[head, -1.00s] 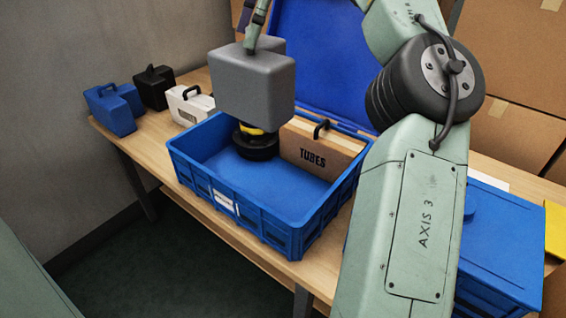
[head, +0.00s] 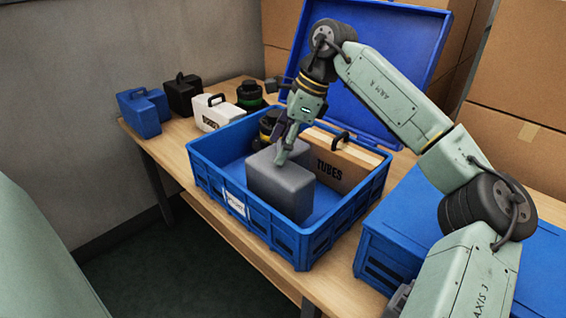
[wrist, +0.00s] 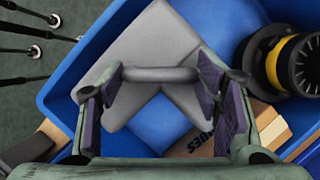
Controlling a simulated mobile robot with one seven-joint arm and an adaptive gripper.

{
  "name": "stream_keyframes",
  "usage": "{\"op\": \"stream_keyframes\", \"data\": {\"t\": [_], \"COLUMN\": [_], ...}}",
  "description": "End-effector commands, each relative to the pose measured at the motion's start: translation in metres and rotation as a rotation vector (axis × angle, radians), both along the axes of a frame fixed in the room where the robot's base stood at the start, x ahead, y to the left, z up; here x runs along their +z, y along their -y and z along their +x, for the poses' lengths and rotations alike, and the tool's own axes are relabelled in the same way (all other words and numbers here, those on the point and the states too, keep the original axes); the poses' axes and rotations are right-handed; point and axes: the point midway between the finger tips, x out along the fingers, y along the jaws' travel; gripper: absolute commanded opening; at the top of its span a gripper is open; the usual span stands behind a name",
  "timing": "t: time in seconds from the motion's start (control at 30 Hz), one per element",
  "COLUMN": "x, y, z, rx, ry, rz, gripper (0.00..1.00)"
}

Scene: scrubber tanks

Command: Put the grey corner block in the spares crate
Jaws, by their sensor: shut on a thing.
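The grey corner block (head: 285,190) is a smooth L-shaped block, low inside the open blue spares crate (head: 206,168). Its top is near the crate's rim; I cannot tell if it touches the floor. My gripper (head: 283,152) comes down from above and is shut on the block's handle. The wrist view shows the grey handle (wrist: 160,75) between my finger pads, with the block (wrist: 125,88) beneath and blue crate floor (wrist: 160,122) in its inner corner. The crate's front label (head: 235,204) is too small to read clearly.
In the crate, a wooden TUBES case (head: 340,170) stands right of the block and a black-and-yellow round part (head: 267,128) behind it. Blue (head: 140,115), black (head: 182,98) and white (head: 215,113) cases stand left. A closed blue crate (head: 420,235) stands right.

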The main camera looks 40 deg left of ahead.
Motion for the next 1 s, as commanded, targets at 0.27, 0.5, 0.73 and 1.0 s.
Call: {"op": "stream_keyframes", "data": {"t": [0.27,0.5,0.73,1.0], "x": [-0.026,-0.042,-0.046,-0.045], "y": [0.0,0.0,0.0,0.0], "z": [0.0,0.0,0.0,0.0], "rx": [0.0,0.001,0.001,0.001], "ry": [-0.002,0.001,0.0,0.0], "rz": [0.001,0.002,0.002,0.002], "gripper": [0.0,0.0,0.0,0.76]}}
